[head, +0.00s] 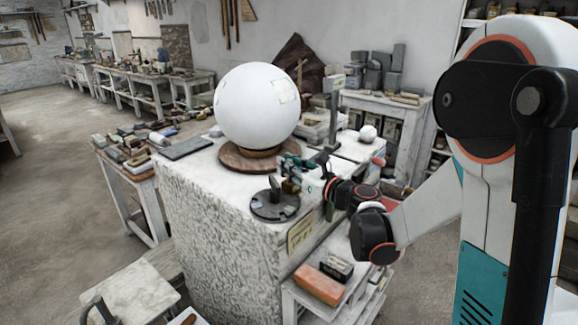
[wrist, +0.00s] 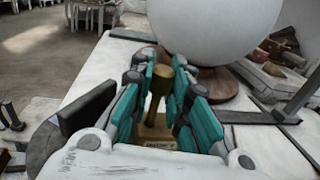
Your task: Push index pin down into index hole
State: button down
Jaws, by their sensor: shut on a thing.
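The index pin (wrist: 158,88) is a brass-coloured pin with a round knob, seen in the wrist view between the teal finger pads. My gripper (wrist: 165,82) is shut on it. In the head view my gripper (head: 290,168) is at the front of the workbench, just above a dark round plate (head: 268,208). Below the pin is a tan block (wrist: 158,132) with a small label on its front. The index hole does not show, and I cannot tell how deep the pin sits. In the head view the fingers mostly hide the pin.
A large white sphere (head: 256,105) rests on a round brown turntable (head: 235,160) close behind my gripper. A dark upright post (head: 334,118) stands to the right. A grey slab (head: 186,147) lies at the left of the benchtop (head: 200,178), whose front left is mostly clear.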

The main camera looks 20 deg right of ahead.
aim_at(289, 183)
jog(key=shift+f+b, duration=1.25)
jog(key=shift+f, duration=0.25)
jog(key=shift+r, duration=0.15)
jog(key=shift+r+p, duration=1.35)
jog(key=shift+r, duration=0.55)
jog(key=shift+f+b, duration=2.05)
dwell(1.0)
jog(key=c, duration=1.5)
grip_release()
jog(key=shift+o, duration=0.2)
jog(key=shift+r, duration=0.1)
jog(key=shift+r+p, duration=1.4)
jog(key=shift+r, duration=0.55)
